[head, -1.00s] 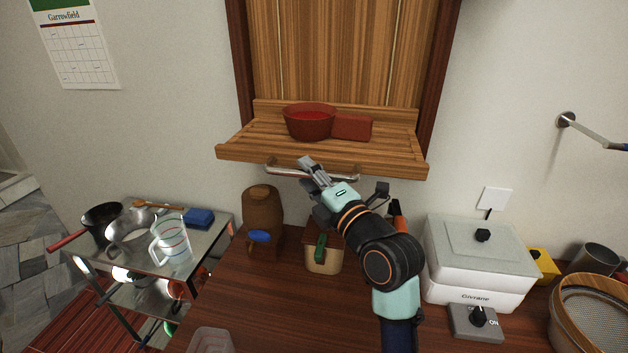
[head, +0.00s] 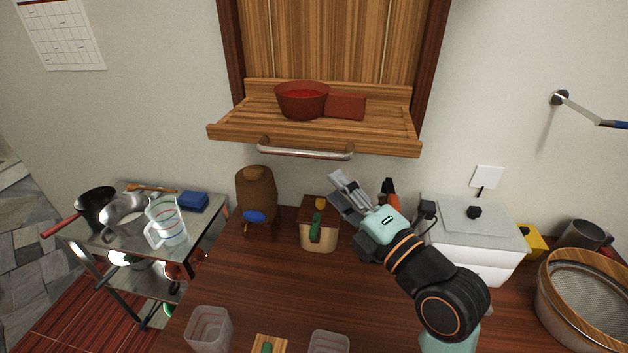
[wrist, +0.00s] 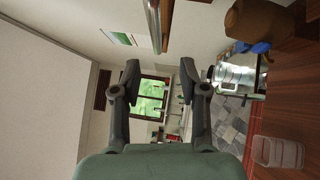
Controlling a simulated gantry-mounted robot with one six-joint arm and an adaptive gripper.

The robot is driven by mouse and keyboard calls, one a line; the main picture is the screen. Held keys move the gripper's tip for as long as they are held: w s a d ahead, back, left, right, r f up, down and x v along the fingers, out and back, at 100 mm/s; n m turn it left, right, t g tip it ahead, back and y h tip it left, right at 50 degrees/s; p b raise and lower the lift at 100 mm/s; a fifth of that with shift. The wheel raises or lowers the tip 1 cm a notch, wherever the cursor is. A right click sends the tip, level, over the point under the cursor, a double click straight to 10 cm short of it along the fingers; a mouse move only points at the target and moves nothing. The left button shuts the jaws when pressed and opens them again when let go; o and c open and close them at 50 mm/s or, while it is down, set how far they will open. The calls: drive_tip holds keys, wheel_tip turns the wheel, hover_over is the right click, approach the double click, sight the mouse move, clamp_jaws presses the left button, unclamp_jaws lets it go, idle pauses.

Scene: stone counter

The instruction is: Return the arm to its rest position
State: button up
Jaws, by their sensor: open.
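My gripper (head: 341,191) is above the back of the wooden counter (head: 300,290), below and to the right of the shelf handle in the head view. In the wrist view my gripper (wrist: 160,80) has its two fingers spread apart with nothing between them. The fingers point across the room toward a far window (wrist: 150,97). My arm reaches in from the lower right, bent at a black and orange joint.
A fold-down shelf (head: 222,131) with a metal handle (head: 305,152) holds a red bowl (head: 302,104) and a red block (head: 346,106). A brown jug (head: 256,190), a wooden box (head: 318,236) and a white appliance (head: 490,262) stand on the counter. Clear containers (head: 208,330) are in front.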

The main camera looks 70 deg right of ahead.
idle(0.3)
drive_tip(key=w+a+f+m+y, duration=0.2)
drive_tip(key=w+a+f, duration=0.1)
drive_tip(key=w+a, duration=0.3)
drive_tip(key=w+a+f+m+y, duration=0.2)
drive_tip(key=w+a+f+y, duration=0.15)
drive_tip(key=a, duration=0.45)
drive_tip(key=w+a+f+m+y, duration=0.2)
drive_tip(key=w+a+f, duration=0.2)
drive_tip(key=a, duration=0.4)
drive_tip(key=s+a+f+m+g+y, duration=0.1)
drive_tip(key=a+f+m+g+y, duration=0.2)
drive_tip(key=a, duration=0.7)
drive_tip(key=a+f+m, duration=0.4)
drive_tip(key=a+f, duration=0.1)
drive_tip(key=a, duration=0.4)
wheel_tip(320, 180, up, 36)
drive_tip(key=p, duration=3.6)
drive_tip(key=shift+s+d+r, duration=0.15)
